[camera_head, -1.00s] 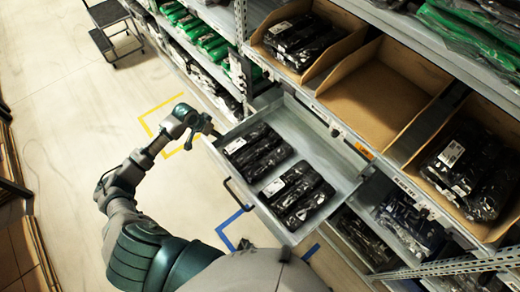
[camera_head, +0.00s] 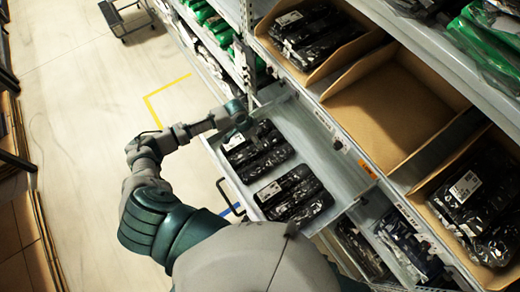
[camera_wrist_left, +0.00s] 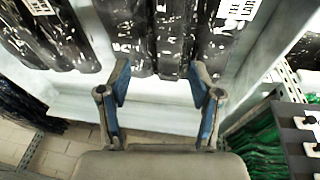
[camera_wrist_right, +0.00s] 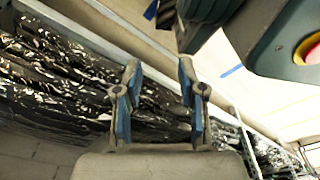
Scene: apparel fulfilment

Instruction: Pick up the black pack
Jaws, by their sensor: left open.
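Black packs in clear wrap with white labels lie in two groups in the open grey drawer (camera_head: 328,175): a far group (camera_head: 262,152) and a near group (camera_head: 295,195). My left gripper (camera_head: 242,118) is over the drawer's far end, beside the far group. In the left wrist view my left gripper (camera_wrist_left: 160,78) is open and empty, its fingertips at the near ends of the black packs (camera_wrist_left: 172,40). Another group (camera_wrist_left: 50,35) lies to the left there. In the right wrist view my right gripper (camera_wrist_right: 160,75) is open and empty, with dark wrapped packs (camera_wrist_right: 60,85) beyond.
Cardboard bins on the shelf right of the drawer hold black packs (camera_head: 305,35); the middle bin (camera_head: 390,110) is empty. Green packs (camera_head: 215,22) sit on the shelf behind. Open floor (camera_head: 85,150) lies to the left.

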